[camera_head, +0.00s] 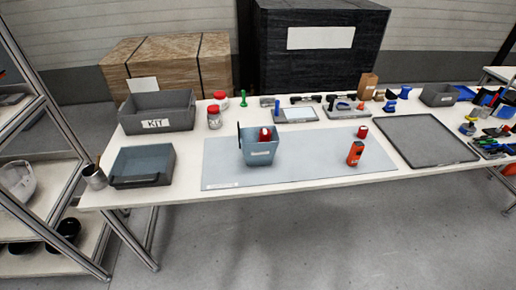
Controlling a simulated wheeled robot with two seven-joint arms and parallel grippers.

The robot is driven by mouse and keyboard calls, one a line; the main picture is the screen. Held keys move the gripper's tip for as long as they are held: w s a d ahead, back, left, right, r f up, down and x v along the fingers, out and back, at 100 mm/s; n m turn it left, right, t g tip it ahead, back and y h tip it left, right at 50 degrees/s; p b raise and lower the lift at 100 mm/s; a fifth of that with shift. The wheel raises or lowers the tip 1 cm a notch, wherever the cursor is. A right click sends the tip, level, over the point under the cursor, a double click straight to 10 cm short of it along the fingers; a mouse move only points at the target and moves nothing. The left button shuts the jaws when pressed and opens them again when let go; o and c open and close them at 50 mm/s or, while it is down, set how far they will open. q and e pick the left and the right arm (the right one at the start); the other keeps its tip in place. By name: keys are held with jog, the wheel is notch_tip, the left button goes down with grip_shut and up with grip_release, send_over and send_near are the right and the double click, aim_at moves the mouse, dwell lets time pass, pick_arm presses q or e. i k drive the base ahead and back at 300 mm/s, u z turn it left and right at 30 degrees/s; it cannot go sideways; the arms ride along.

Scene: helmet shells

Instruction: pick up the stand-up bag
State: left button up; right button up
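A brown upright bag (368,86), which looks like the stand-up bag, stands at the back edge of the white table, right of centre. A dark tablet-like tray with small tools lies in front of it and to its left. Blue-handled items stand close to its right. Neither of my grippers shows in the head view, so nothing is seen touching the bag.
A grey-blue bin (262,152) with a red-topped item and an orange device (355,153) stand on the pale mat (310,168). A KIT box (157,112), open tray (142,167) and dark mat (425,138) flank them. Large crates stand behind; a shelf rack is left.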

aim_at(256, 153)
jog(key=k, duration=0.5)
jog(key=u, duration=1.1)
jog(key=i, duration=1.1)
jog(key=z, duration=1.05)
